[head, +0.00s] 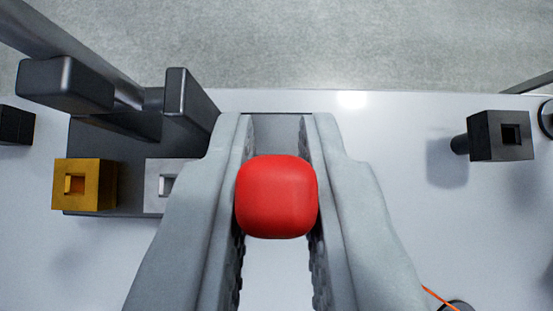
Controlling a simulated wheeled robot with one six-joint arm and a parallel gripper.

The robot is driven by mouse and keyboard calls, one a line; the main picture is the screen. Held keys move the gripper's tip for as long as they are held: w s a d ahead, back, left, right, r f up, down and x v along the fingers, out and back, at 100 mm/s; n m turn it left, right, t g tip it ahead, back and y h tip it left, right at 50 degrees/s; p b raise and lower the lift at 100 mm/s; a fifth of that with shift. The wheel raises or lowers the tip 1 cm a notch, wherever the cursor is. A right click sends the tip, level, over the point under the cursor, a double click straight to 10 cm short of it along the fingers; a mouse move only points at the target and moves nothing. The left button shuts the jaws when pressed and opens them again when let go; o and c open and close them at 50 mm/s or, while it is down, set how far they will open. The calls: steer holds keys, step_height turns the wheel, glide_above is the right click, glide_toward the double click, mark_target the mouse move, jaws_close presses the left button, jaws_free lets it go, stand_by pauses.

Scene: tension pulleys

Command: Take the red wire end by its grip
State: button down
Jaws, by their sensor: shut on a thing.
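A red block with rounded edges (276,197), the grip of the red wire end, sits between the two grey fingers of my gripper (277,215) in the middle of the view. The fingers are shut on it, one on each side. The rest of the wire end under the grip is hidden. A thin orange-red wire (438,297) shows at the lower right, beyond the right finger.
At the left stand a dark bracket (68,84), a yellow block with a square hole (84,185) and a silver block (160,184), partly behind my finger. A black block with a square hole (500,135) stands at the right. The white table (395,140) between is clear.

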mark_target(288, 205)
steer(key=shift+r, duration=1.75)
stand_by(0.6)
steer(key=shift+d, duration=0.1)
